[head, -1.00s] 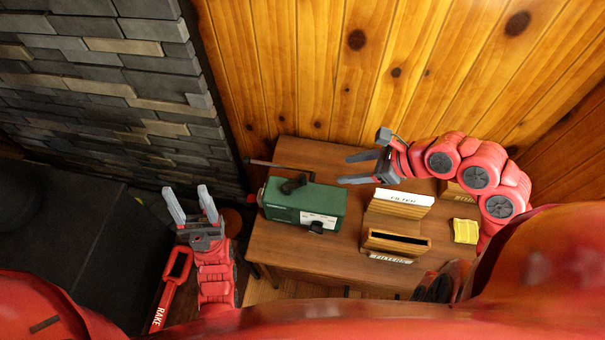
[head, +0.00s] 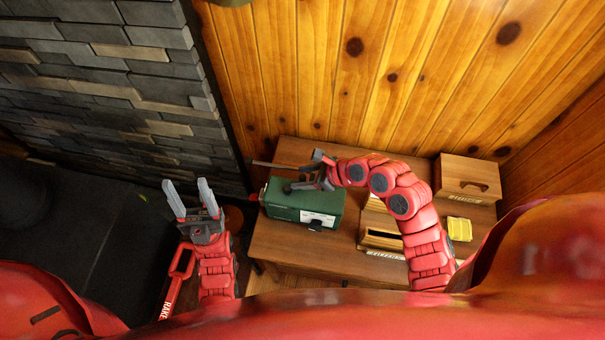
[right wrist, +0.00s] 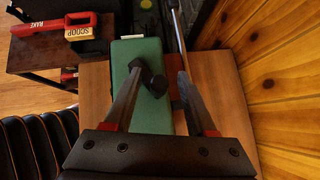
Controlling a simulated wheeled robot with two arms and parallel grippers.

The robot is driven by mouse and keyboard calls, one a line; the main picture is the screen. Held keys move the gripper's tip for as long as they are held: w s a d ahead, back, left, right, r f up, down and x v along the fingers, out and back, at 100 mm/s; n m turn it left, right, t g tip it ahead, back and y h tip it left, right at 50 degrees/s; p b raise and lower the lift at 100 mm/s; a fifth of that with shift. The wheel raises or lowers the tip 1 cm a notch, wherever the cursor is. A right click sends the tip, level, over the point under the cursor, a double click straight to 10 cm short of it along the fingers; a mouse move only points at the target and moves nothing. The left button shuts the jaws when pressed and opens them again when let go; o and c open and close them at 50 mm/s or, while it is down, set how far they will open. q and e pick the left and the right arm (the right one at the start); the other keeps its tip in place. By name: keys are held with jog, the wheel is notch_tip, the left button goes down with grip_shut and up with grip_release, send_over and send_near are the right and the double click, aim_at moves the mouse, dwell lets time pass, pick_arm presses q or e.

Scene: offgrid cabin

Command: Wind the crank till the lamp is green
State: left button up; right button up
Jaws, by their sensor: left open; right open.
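A green box (head: 312,205) with a white label panel sits on the wooden table. Its dark crank (right wrist: 153,82) is on top, with a knob, seen in the right wrist view; in the head view my right gripper partly hides it. My right gripper (head: 308,172) is open over the box's far side. In the right wrist view its fingers (right wrist: 160,72) lie on either side of the crank knob, and I cannot tell whether they touch it. I cannot make out a lit lamp. My left gripper (head: 190,193) is open and empty, left of the table.
A thin rod (head: 270,163) extends left behind the box. Wooden filter boxes (head: 381,238), a drawer box (head: 467,180) and a yellow block (head: 459,229) stand to the right. A red rake (head: 176,282) is beside my left gripper. Plank wall (head: 330,70) lies behind.

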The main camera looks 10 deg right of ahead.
jog(key=shift+f, duration=0.1)
grip_shut()
dwell(0.6)
